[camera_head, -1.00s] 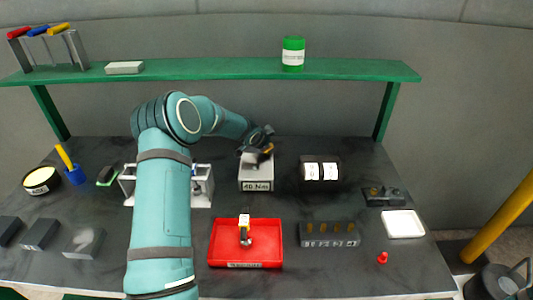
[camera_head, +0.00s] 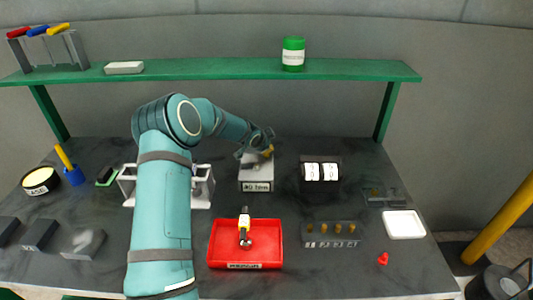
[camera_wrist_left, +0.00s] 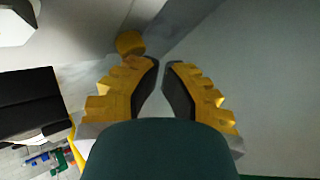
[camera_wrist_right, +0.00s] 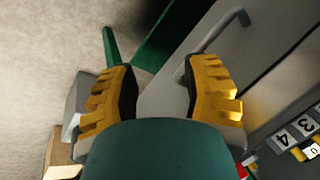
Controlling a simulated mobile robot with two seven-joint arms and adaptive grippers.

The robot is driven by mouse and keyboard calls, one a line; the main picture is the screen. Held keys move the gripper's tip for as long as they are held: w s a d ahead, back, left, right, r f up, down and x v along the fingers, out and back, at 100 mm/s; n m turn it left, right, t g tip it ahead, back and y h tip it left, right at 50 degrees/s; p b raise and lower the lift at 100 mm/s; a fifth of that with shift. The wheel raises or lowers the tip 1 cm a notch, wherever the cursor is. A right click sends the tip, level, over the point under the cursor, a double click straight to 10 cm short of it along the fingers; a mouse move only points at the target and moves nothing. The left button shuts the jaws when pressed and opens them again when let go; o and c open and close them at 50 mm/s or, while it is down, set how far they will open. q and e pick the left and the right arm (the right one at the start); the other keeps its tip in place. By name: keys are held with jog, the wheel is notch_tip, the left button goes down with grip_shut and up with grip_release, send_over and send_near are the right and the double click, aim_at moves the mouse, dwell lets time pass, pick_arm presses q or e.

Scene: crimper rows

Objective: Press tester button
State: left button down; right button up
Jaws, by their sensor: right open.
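The tester appears to be the grey box (camera_head: 256,172) with a white label on its front, standing at the back middle of the table. My left gripper (camera_head: 266,150) is low over its top in the head view and hides part of it. In the left wrist view my left gripper (camera_wrist_left: 163,66) has its yellow fingers close together, with a narrow empty gap between the tips. A round yellow knob (camera_wrist_left: 130,42) shows just beyond the left finger; I cannot tell whether they touch. My right gripper (camera_wrist_right: 156,72) is open and empty, away from the tabletop.
A black block with two white panels (camera_head: 321,172) stands right of the tester. A dark row block (camera_head: 330,241) is right of the tray. A green shelf (camera_head: 220,70) spans behind.

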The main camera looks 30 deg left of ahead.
pick_arm(q)
jog(key=shift+f, duration=0.3)
jog(key=shift+r, duration=0.15)
dwell(0.4)
jog(key=shift+r+p, duration=0.6)
jog(key=shift+r, duration=0.25)
notch_tip(320, 180, up, 5)
jog(key=p, duration=0.4)
dwell(0.6)
